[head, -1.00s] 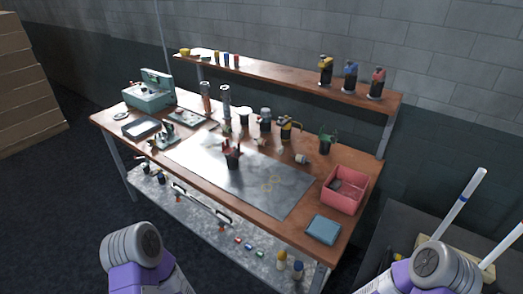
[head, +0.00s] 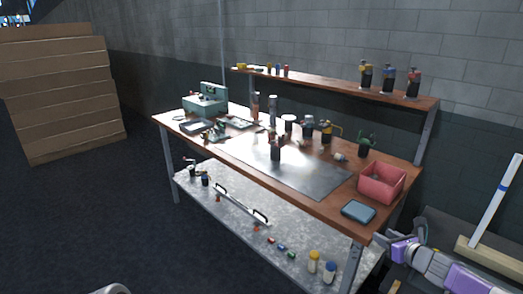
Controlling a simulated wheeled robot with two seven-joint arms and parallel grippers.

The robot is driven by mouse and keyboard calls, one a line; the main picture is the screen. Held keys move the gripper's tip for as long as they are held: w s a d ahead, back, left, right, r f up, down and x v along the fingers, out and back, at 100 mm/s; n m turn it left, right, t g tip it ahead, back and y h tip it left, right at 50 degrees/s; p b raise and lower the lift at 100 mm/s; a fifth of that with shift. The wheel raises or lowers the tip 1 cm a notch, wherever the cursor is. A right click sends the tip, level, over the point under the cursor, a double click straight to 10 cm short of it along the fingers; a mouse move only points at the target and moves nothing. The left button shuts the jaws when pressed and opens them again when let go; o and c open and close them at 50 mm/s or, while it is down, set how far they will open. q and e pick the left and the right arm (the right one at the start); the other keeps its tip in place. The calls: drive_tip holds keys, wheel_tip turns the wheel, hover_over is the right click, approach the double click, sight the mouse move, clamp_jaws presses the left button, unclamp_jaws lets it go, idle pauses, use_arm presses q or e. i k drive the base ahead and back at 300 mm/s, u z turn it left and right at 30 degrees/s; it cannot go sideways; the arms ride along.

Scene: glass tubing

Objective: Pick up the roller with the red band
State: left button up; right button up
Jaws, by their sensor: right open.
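Small banded cylinders lie on the lower metal shelf, and one with red (head: 270,240) is beside a blue one (head: 281,247) and a green one (head: 291,254). Small coloured pieces, one red (head: 286,71), also stand at the left of the upper shelf. They are too small for me to tell which is the roller with the red band. My right gripper (head: 394,243) is low at the right, by the bench's right front leg, away from these pieces. It is open, and nothing shows in it. My left gripper is out of view; only a grey piece of that arm shows at bottom left.
The wooden bench (head: 325,205) carries a pink bin (head: 382,184), a blue box (head: 358,211) and several tools. Stacked cartons (head: 62,95) stand at left. The dark floor before the bench is clear.

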sight(302, 143)
drive_tip(key=u, duration=0.75)
drive_tip(key=k, duration=1)
drive_tip(key=u, duration=0.9)
drive_tip(key=i, duration=3.15)
drive_tip(key=z, duration=2.2)
drive_tip(key=i, duration=1.45)
drive_tip(key=z, duration=0.5)
